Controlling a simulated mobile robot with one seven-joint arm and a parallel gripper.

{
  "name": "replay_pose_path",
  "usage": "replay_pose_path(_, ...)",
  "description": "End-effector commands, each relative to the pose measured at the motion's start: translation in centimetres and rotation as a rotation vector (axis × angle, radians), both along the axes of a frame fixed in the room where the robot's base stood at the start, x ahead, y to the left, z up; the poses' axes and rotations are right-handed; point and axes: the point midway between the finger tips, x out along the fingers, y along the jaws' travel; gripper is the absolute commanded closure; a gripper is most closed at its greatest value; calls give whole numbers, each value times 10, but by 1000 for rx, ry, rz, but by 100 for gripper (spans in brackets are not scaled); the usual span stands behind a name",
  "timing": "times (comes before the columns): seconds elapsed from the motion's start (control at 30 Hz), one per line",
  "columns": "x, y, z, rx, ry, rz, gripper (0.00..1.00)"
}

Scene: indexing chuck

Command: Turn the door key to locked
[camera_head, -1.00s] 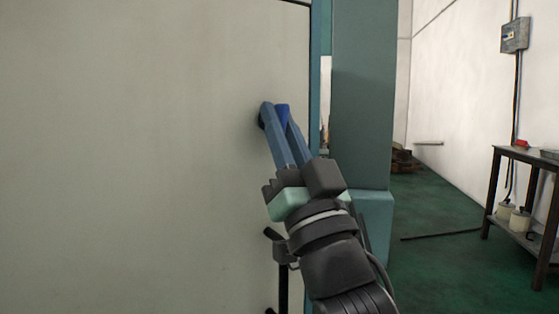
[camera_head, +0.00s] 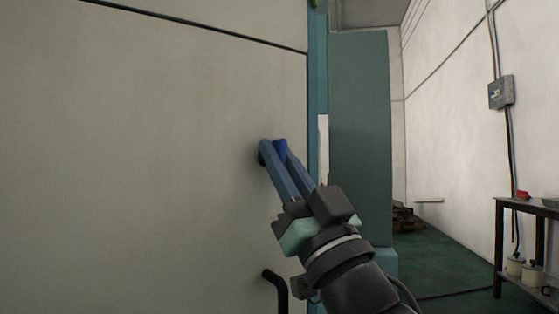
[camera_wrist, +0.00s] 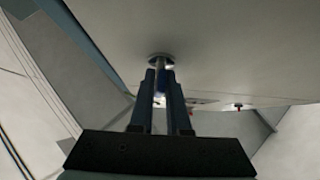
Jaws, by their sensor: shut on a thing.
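The door (camera_head: 140,160) is a large pale panel filling the left of the head view. My gripper (camera_head: 272,150) reaches up to it near its right edge, with both long blue-grey fingers close together. A bright blue key (camera_head: 281,147) shows at the fingertips, and my gripper is shut on it. In the wrist view my gripper (camera_wrist: 161,78) holds the blue key (camera_wrist: 166,82) between its fingers. The key's metal shaft runs into a round metal collar (camera_wrist: 160,57) on the door face. The fingers hide most of the key. I cannot tell which way the key is turned.
A black bent door handle (camera_head: 279,287) sticks out below my gripper. A teal post (camera_head: 360,140) stands right of the door edge. Farther right are a dark table (camera_head: 530,210), a wall box (camera_head: 501,92) and open green floor (camera_head: 430,262).

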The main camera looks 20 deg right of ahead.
Motion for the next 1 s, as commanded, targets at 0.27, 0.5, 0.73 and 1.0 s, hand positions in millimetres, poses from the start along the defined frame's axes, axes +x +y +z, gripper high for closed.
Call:
replay_pose_path(0.27,0,0,1,0,-1,-1,78)
replay_pose_path(0.5,0,0,1,0,-1,0,59)
replay_pose_path(0.73,-2,-1,-1,0,0,-1,59)
replay_pose_path(1.0,-28,-8,-27,1,1,-5,59)
